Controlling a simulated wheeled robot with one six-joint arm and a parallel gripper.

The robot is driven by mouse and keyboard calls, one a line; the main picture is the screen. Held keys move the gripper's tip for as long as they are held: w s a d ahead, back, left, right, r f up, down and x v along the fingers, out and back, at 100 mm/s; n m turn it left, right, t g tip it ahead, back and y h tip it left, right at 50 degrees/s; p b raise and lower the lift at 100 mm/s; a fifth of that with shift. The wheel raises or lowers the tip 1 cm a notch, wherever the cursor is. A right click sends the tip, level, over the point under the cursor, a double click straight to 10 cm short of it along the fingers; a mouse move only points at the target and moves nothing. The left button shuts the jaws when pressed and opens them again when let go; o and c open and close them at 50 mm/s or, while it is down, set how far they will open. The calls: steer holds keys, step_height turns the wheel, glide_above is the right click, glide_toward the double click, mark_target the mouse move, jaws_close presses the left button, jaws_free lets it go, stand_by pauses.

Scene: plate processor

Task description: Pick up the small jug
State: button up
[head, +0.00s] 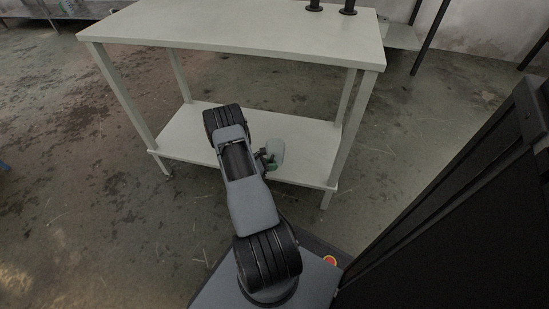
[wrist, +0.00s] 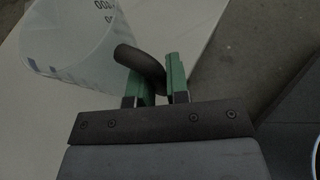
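The small jug (wrist: 68,35) is a clear, whitish vessel with dark markings and a dark curved handle (wrist: 138,62). In the head view the jug (head: 277,151) shows just right of my arm, against the table's lower shelf. I cannot tell whether it touches the shelf. My gripper (wrist: 160,78) has green fingers, one on each side of the handle, with little gap between them. It looks shut on the handle. In the head view my gripper (head: 268,160) is partly hidden by my arm.
A pale table (head: 230,25) has its top above and beyond the jug, with a lower shelf (head: 185,140) and legs around it. The right front leg (head: 350,140) is near the jug. Two black objects (head: 330,6) stand on the tabletop's far edge. The shelf's left part is clear.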

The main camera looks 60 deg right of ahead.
jaws_close()
